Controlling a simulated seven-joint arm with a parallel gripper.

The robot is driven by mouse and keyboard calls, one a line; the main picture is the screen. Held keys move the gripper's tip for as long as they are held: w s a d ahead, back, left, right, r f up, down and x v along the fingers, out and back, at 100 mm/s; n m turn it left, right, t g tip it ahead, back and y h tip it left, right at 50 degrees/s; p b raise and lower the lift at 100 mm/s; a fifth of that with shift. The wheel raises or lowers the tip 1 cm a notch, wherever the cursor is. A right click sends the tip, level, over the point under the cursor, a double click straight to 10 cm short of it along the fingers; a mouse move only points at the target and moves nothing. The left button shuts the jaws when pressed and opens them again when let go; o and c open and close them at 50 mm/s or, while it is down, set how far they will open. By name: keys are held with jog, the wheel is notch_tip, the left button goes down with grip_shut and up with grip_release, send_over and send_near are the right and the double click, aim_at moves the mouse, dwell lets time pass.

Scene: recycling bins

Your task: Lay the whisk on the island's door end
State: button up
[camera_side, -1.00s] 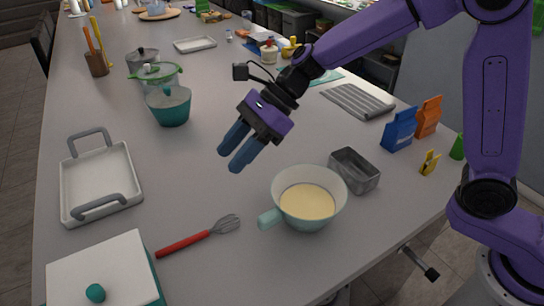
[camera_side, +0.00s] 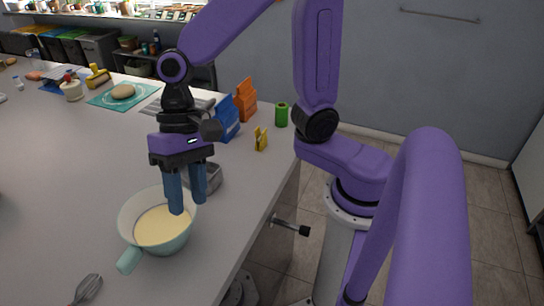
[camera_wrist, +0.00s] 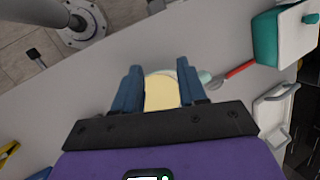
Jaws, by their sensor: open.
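The whisk lies on the grey island top (camera_side: 60,190). In the side view only its wire head (camera_side: 87,289) shows at the bottom edge. In the wrist view its red handle (camera_wrist: 240,69) points to the upper right, beside the teal-and-white box. My gripper (camera_side: 188,206) points down over the bowl of pale batter (camera_side: 130,222), its fingers apart with nothing between them. In the wrist view the bowl's batter (camera_wrist: 161,92) shows between the two blue fingers (camera_wrist: 159,70). The whisk is apart from my gripper. Which end is the door end I cannot tell.
A metal loaf tin (camera_side: 209,180) stands right behind the bowl. A blue bag (camera_side: 227,121), an orange bag (camera_side: 245,100), a yellow clip (camera_side: 261,139) and a green can (camera_side: 281,115) stand near the right edge. A white tray (camera_wrist: 268,112) and the teal-and-white box (camera_wrist: 283,39) flank the whisk's handle end.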

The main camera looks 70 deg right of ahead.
jog(key=s+d+f+n+t+h, duration=0.1)
jog(key=s+d+n+h, duration=0.1)
jog(key=s+d+n, duration=0.3)
jog(key=s+d+n+t+h, duration=0.1)
jog(key=s+d+n+h, duration=0.1)
jog(key=s+d+n, duration=0.3)
jog(key=shift+s+d+f+n, duration=0.25)
jog(key=shift+d+f+n, duration=0.15)
jog(key=shift+d+n, duration=2.4)
